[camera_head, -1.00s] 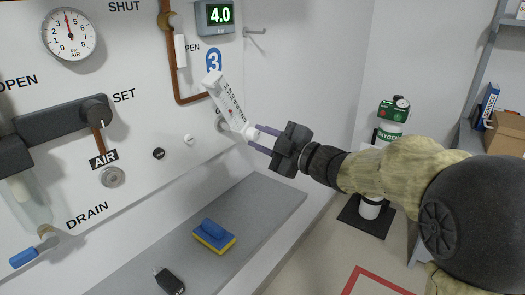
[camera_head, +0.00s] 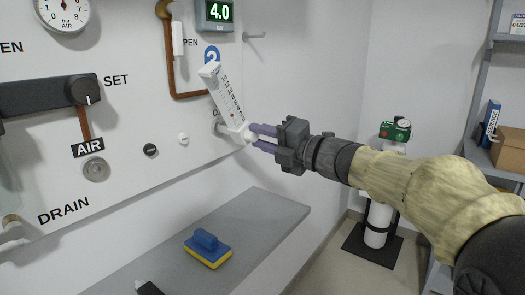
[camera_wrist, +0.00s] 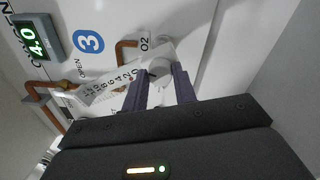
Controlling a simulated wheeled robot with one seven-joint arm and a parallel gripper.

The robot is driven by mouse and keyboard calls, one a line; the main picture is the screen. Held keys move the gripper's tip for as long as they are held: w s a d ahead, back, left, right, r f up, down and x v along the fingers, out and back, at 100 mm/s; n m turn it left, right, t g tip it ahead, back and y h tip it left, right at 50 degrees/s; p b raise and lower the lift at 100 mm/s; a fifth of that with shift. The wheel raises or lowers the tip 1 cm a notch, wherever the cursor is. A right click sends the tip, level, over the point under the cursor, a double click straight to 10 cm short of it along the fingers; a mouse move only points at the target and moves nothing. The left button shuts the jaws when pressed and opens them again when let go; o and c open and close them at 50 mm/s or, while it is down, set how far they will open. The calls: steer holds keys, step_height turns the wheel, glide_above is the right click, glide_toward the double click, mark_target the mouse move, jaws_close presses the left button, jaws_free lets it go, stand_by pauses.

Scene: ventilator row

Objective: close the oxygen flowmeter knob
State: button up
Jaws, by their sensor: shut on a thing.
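The oxygen flowmeter (camera_head: 228,98) is a white, tilted body with a printed scale and a small red mark, mounted on the wall panel. Its scale also shows in the wrist view (camera_wrist: 112,86). The white knob (camera_head: 246,135) is at its lower end, partly hidden by the fingers. My gripper (camera_head: 253,137) reaches it from the right and is shut on the knob. In the wrist view, the two purple fingers (camera_wrist: 161,82) stand on either side of the white knob (camera_wrist: 160,67).
A grey shelf (camera_head: 265,213) juts out below the panel, holding a blue and yellow sponge (camera_head: 207,248). A green-topped oxygen cylinder (camera_head: 394,132) stands behind my arm. A shelf rack with a cardboard box (camera_head: 508,150) is at the right. Copper piping (camera_head: 170,75) runs beside the flowmeter.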

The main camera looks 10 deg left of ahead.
steer(key=n+b, duration=0.1)
steer(key=n, duration=0.1)
steer(key=n+b, duration=0.3)
steer(key=shift+f+n, duration=0.25)
steer(key=shift+n, duration=0.15)
steer(key=shift+r+n+g+b, duration=0.2)
steer(key=shift+n+g+b, duration=0.2)
steer(key=shift+n+b, duration=1.35)
steer(key=shift+n, duration=0.25)
steer(key=o, duration=1)
steer(key=shift+r+p, duration=0.1)
steer(key=shift+p, duration=0.2)
steer(key=shift+d, duration=0.1)
steer(key=shift+s+d, duration=0.15)
steer(key=shift+d, duration=0.1)
steer(key=p+v, duration=0.2)
steer(key=v, duration=1.4)
steer(key=shift+s+d, duration=0.2)
steer(key=shift+d, duration=0.1)
